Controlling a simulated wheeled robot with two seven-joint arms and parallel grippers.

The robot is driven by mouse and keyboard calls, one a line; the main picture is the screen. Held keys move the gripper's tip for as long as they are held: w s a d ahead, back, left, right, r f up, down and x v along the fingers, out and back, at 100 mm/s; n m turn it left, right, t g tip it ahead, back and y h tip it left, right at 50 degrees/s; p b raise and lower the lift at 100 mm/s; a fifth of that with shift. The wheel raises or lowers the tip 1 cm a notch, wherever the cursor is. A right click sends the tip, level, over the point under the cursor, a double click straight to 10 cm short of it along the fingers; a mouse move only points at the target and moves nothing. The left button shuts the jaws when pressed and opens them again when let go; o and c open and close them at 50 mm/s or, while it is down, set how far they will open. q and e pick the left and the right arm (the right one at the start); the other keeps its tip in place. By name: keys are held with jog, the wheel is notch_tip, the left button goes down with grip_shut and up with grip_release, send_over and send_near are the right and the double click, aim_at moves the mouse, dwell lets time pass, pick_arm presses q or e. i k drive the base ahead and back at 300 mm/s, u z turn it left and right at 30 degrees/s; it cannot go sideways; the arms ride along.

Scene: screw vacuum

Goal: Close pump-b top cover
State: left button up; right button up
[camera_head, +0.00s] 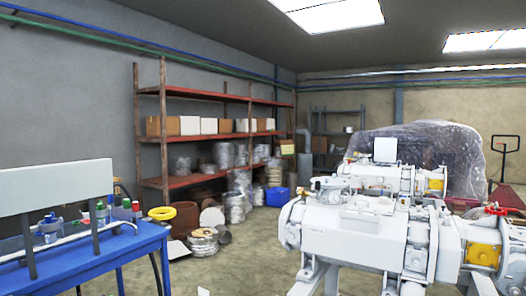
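A large white pump machine (342,238) stands on legs at the right, with a bulky rounded body and several flanges. A second white pump unit (378,172) sits behind and above it. A white square plate (386,150) stands upright above the rear unit; it may be a raised cover, but I cannot tell. No label shows which unit is pump-b. Yellow parts show on the right side of the front machine (482,254) and of the rear one (436,184). A red handwheel (496,210) sits at the right.
A blue table (95,262) with a grey upright panel (55,188) and small bottles stands at the left. Red shelving (210,92) with boxes lines the wall. Floor between table and pump looks clear.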

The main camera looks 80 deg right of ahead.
aim_at(386, 149)
jog(key=u, duration=0.2)
jog(key=i, duration=4.55)
jog(key=z, duration=1.35)
jog(key=i, duration=3.45)
jog(key=z, duration=2.7)
jog(key=i, duration=2.15)
